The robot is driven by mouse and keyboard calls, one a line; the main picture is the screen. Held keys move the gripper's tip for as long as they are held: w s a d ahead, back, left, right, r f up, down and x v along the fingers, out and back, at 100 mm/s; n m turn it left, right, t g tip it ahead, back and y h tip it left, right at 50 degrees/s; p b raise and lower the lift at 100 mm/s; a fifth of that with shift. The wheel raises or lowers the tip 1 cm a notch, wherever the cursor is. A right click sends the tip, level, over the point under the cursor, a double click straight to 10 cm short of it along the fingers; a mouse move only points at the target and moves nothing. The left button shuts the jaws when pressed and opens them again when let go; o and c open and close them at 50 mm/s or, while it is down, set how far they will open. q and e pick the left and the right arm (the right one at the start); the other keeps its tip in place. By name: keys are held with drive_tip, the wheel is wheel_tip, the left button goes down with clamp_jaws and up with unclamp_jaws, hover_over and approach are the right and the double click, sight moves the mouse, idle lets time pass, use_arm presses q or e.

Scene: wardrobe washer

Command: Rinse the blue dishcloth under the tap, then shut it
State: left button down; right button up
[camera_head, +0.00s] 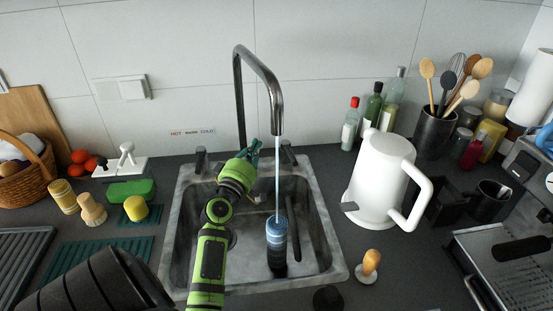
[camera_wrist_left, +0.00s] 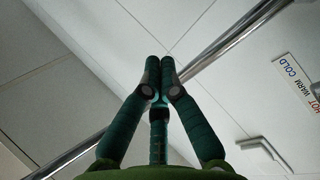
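The tap (camera_head: 248,62) stands behind the sink (camera_head: 180,235), and water runs from its spout. Small dark fittings stand at its base, left (camera_head: 200,160) and right (camera_head: 288,152). A blue, roughly cylindrical item (camera_head: 277,232) stands in the basin under the stream; I cannot tell whether it is the dishcloth. My left gripper (camera_head: 254,147) is beside the tap, left of the water, below the spout. In the left wrist view its teal fingertips (camera_wrist_left: 160,68) are together with nothing visible between them; the tap's pipe (camera_wrist_left: 225,45) passes behind. My right gripper is not in view.
A white kettle (camera_head: 380,180) stands right of the sink, with bottles (camera_head: 372,106) behind it. A wooden-knobbed tool (camera_head: 369,263) stands near the sink's front right. A coffee machine (camera_head: 530,165) is far right.

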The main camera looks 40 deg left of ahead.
use_arm(q)
drive_tip(key=s+d+f+n+g+h, duration=0.1)
drive_tip(key=s+f+n+g+h, duration=0.1)
drive_tip(key=s+f+h, duration=0.25)
drive_tip(key=p, duration=0.2)
approach(290, 153)
drive_tip(key=w+a+f, duration=0.1)
drive_tip(key=w+a, duration=0.3)
drive_tip(key=shift+w+d+f, duration=0.2)
drive_tip(key=shift+w, duration=0.2)
drive_tip(key=shift+w+d+f, duration=0.15)
drive_tip(key=shift+w+d, duration=0.1)
drive_tip(key=shift+w, duration=0.15)
